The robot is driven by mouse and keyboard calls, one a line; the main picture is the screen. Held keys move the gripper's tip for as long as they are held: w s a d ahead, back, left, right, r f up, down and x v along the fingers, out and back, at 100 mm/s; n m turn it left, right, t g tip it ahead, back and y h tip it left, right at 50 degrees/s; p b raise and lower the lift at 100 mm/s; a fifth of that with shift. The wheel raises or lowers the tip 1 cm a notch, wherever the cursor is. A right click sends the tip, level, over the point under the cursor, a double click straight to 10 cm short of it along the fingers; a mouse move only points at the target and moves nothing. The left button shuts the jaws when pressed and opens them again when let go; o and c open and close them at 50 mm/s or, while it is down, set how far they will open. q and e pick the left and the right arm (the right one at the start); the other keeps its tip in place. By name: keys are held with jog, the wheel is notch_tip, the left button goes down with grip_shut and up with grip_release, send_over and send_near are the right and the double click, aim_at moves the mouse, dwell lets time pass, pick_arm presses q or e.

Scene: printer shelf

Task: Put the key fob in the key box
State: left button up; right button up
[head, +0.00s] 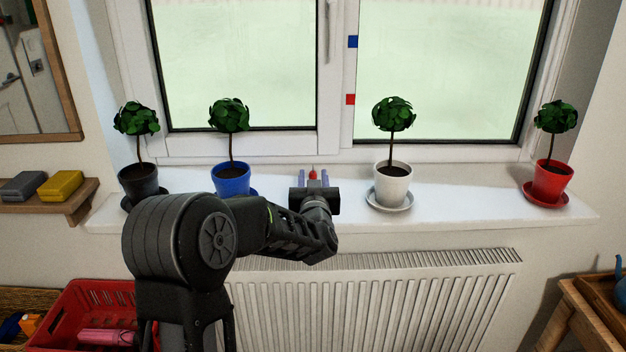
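My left gripper (313,178) is over the white windowsill, between the blue pot and the white pot. Its two bluish fingers point toward the window and stand apart. A small red thing (313,174) with a pointed top shows between the fingers, with a gap on each side. It is too small to tell whether it is the key fob, and its lower part is hidden by the gripper. I cannot make out a key box for certain. My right gripper is not in view.
The windowsill (460,205) bears small trees in a black pot (140,181), blue pot (231,181), white pot (392,184) and red pot (549,182). A wall shelf (80,205) holds a grey box (22,186) and yellow box (61,186). A radiator (400,300) and red crate (75,298) are below.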

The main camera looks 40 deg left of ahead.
pick_arm(q)
grip_shut()
dwell(0.5)
notch_tip(320, 180, up, 10)
jog(key=p, duration=0.1)
jog(key=shift+p, duration=0.3)
dwell(0.6)
